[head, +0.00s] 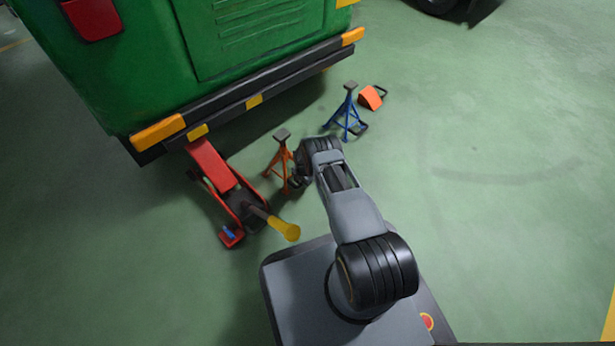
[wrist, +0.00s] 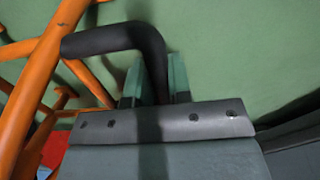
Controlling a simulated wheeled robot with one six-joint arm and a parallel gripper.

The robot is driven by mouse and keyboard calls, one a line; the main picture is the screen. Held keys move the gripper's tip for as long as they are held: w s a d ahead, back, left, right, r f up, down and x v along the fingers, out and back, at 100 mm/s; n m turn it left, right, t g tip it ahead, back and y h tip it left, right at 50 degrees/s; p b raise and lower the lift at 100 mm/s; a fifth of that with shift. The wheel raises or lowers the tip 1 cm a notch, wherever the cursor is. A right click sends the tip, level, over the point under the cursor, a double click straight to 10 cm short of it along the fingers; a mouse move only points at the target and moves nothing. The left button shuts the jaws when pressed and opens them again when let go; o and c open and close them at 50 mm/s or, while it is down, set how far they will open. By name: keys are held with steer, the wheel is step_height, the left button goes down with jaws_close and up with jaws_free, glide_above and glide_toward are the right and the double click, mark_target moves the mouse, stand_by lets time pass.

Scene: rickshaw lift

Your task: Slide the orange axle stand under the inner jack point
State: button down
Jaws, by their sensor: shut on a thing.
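The orange axle stand (head: 280,160) stands upright on the floor behind the vehicle's rear bumper, just right of the red floor jack. Its orange legs (wrist: 38,75) and bent dark handle (wrist: 115,40) show in the wrist view. My gripper (wrist: 155,85) is shut on that handle, with a greenish finger on each side of it. In the head view my gripper (head: 298,180) is at the stand's right side, partly hidden by my wrist. The inner jack point is not visible; the green vehicle's body (head: 150,50) and bumper hide its underside.
The red floor jack (head: 212,165) reaches under the bumper (head: 250,100), its yellow-ended handle (head: 286,230) pointing toward my base. A blue axle stand (head: 346,115) stands right of my gripper, with an orange wheel chock (head: 371,97) beyond it. The floor at right is clear.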

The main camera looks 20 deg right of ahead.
steer(key=shift+w+r, duration=0.15)
steer(key=shift+w, duration=0.1)
steer(key=shift+w+a, duration=0.35)
steer(key=shift+w, duration=0.3)
steer(key=shift+w+a, duration=0.3)
steer(key=shift+w, duration=0.3)
steer(key=shift+w+a, duration=0.35)
steer(key=shift+w, duration=0.3)
steer(key=c, duration=0.9)
jaws_free()
steer(key=shift+s, duration=0.1)
steer(key=shift+r+p, duration=3.3)
steer(key=shift+r, duration=0.85)
